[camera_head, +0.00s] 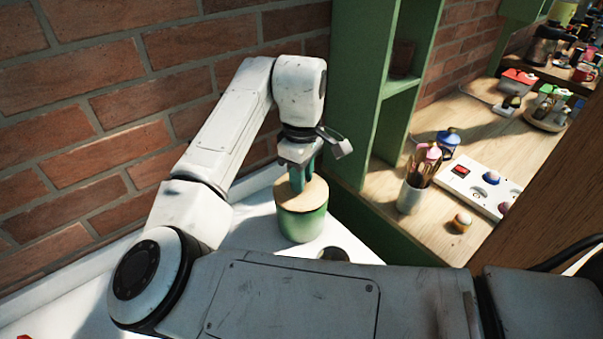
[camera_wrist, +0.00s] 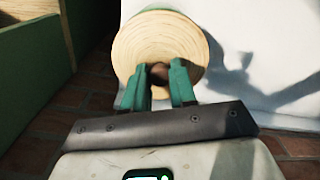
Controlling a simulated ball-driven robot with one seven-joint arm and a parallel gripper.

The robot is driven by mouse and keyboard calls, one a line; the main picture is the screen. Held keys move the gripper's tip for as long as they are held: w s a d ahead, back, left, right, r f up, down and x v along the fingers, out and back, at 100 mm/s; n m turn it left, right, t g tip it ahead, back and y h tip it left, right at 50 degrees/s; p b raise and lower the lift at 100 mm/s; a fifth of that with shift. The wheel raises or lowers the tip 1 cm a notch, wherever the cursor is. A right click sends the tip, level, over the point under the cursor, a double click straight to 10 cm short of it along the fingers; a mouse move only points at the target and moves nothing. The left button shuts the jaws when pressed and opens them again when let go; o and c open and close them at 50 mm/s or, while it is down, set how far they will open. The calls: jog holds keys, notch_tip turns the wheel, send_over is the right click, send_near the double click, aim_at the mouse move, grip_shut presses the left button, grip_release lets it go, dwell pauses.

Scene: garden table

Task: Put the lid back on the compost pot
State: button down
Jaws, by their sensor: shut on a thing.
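The compost pot (camera_head: 303,224) is a green cylinder standing on the white table, close to the wall side of the green shelf. Its round, pale wooden lid (camera_head: 311,192) is at the pot's top, roughly level and lined up over it. I cannot tell whether a small gap is left between them. My gripper (camera_head: 302,180) points down from above, shut on the lid's dark knob. In the wrist view the lid (camera_wrist: 150,42) fills the space beyond the green fingers (camera_wrist: 165,78), with the knob (camera_wrist: 158,71) between them. A strip of green shows past the lid's far edge.
A green shelf (camera_head: 359,90) stands just right of the pot, and a brick wall (camera_head: 120,110) lies behind. A dark round thing (camera_head: 333,254) is on the white table, partly hidden by my arm. A wooden counter with a brush cup (camera_head: 410,196) is further right.

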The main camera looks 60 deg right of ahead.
jog(key=shift+f, duration=0.55)
jog(key=c, duration=0.8)
grip_release()
